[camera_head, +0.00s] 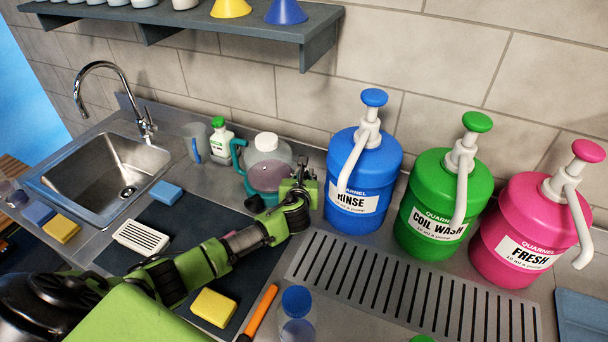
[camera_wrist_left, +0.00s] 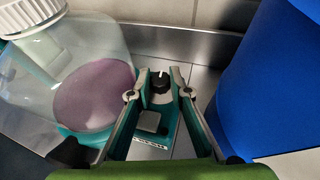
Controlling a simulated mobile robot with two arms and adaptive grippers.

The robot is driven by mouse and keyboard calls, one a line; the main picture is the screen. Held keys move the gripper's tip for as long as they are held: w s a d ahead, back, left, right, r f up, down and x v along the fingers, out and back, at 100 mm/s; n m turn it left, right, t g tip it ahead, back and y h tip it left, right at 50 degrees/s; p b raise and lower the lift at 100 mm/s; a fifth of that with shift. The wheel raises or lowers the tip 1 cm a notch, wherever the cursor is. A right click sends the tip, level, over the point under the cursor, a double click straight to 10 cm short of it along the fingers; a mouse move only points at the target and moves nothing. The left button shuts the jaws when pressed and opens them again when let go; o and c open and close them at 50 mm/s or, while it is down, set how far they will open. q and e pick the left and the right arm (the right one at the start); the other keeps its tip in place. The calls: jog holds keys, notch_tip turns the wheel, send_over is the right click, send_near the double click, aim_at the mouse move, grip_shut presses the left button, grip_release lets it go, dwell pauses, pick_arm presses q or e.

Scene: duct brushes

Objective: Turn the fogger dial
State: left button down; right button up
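The fogger (camera_head: 267,172) has a clear tank with purple liquid, a white cap and a teal handle and base. It stands against the back wall, left of the blue RINSE jug. In the left wrist view, its black dial (camera_wrist_left: 160,84) has a white mark pointing toward the wall. My left gripper (camera_head: 300,183) is at the fogger's right side. In the wrist view, the open fingers (camera_wrist_left: 160,74) have their tips on either side of the dial, with visible gaps. Contact cannot be told. In the head view, the gripper hides the dial. My right gripper is out of view.
The blue RINSE jug (camera_head: 362,170) stands close on the gripper's right. Green (camera_head: 440,195) and pink (camera_head: 520,225) jugs stand farther right. A slotted drain (camera_head: 400,290) lies in front. The tank (camera_wrist_left: 75,80) is close on the left in the wrist view.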

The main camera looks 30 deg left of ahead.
pick_arm(q)
jog(key=shift+d+n+g+y, duration=0.15)
jog(key=shift+n+g+y, duration=0.35)
jog(key=shift+n+y, duration=0.3)
jog(key=c, duration=2.1)
grip_release()
jog(key=shift+c, duration=0.2)
jog(key=v, duration=1.2)
jog(key=shift+f, duration=0.1)
